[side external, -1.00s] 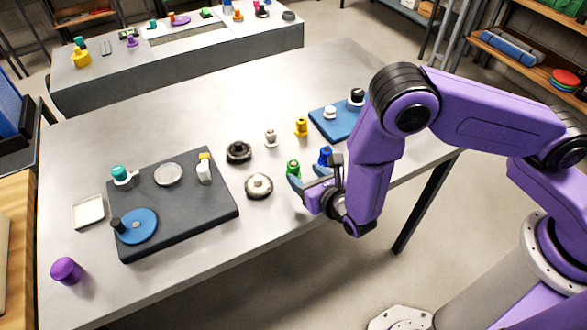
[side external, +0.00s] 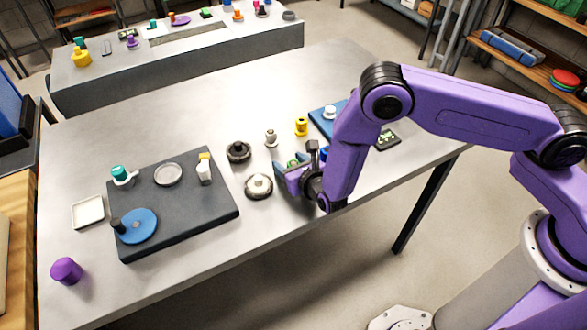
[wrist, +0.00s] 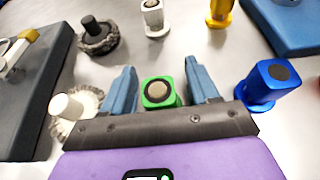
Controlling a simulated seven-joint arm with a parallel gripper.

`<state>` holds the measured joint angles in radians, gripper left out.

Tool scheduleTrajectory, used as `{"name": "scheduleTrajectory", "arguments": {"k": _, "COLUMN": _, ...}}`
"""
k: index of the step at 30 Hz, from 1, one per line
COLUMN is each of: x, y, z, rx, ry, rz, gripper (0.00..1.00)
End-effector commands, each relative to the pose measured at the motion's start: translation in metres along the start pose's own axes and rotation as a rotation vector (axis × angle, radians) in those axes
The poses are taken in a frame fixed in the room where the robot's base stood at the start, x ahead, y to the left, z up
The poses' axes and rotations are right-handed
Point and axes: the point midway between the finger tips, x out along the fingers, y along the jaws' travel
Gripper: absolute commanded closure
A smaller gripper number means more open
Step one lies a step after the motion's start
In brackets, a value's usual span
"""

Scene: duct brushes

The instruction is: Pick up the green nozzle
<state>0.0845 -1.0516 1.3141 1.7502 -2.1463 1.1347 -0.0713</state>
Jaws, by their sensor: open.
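The green nozzle (wrist: 158,92) stands on the grey table between the two blue fingers of my gripper (wrist: 160,84) in the wrist view. The fingers are open, with a gap on each side of the nozzle. Its lower part is hidden by the gripper's dark front edge. In the side view, only a bit of the green nozzle (side external: 292,163) shows behind my gripper (side external: 287,170), which is low over the table.
A blue nozzle (wrist: 264,84) stands close on the right. A round white-handled brush (wrist: 72,112) is close on the left. A dark brush (wrist: 97,35), a white nozzle (wrist: 153,18) and a yellow nozzle (wrist: 220,12) stand farther back. A dark mat (side external: 185,220) lies left.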

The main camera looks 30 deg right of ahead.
Motion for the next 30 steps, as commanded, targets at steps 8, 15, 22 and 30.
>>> {"name": "scheduleTrajectory", "arguments": {"k": 8, "x": 0.000, "y": 0.000, "z": 0.000, "rx": 0.001, "ry": 0.000, "rz": 0.000, "gripper": 0.96}}
{"name": "scheduleTrajectory", "arguments": {"k": 15, "x": -0.001, "y": 0.000, "z": 0.001, "rx": 0.001, "ry": -0.001, "rz": 0.000, "gripper": 0.96}}
{"name": "scheduleTrajectory", "arguments": {"k": 22, "x": -0.003, "y": 0.001, "z": 0.007, "rx": 0.003, "ry": -0.002, "rz": 0.001, "gripper": 0.96}}
{"name": "scheduleTrajectory", "arguments": {"k": 30, "x": -0.020, "y": -0.002, "z": 0.035, "rx": 0.002, "ry": -0.001, "rz": 0.001, "gripper": 0.96}}
